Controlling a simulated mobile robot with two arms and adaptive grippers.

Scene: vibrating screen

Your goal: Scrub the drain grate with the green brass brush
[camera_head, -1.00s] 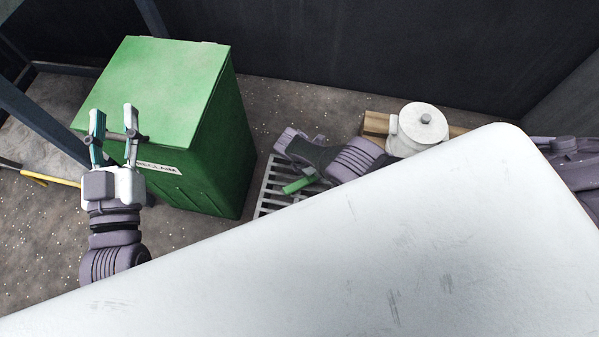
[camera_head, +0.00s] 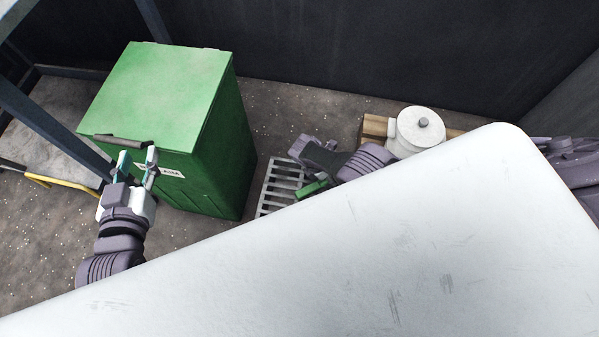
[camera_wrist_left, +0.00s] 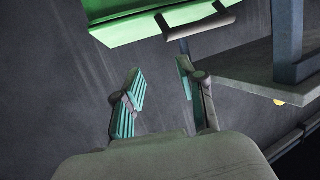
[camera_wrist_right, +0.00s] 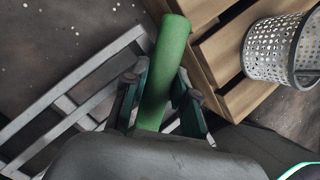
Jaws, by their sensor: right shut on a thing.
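The green brush (camera_head: 313,189) is held in my right gripper over the grey slatted drain grate (camera_head: 265,208). In the right wrist view its round green handle (camera_wrist_right: 166,65) runs between the fingers of my right gripper (camera_wrist_right: 160,95), which are shut on it. The grate (camera_wrist_right: 50,115) lies below and to the left there. The brush's bristles are hidden, so I cannot tell whether they touch the grate. My left gripper (camera_head: 135,162) is open and empty in front of the green bin (camera_head: 215,150); its fingers also stand apart in the left wrist view (camera_wrist_left: 160,90).
The bin's dark handle bar (camera_head: 125,140) is close to my left fingers. A wooden pallet (camera_head: 374,130) with a white lidded container (camera_head: 420,130) stands right of the grate. A perforated metal basket (camera_wrist_right: 275,50) shows in the right wrist view. A yellow bar (camera_head: 60,181) is at left.

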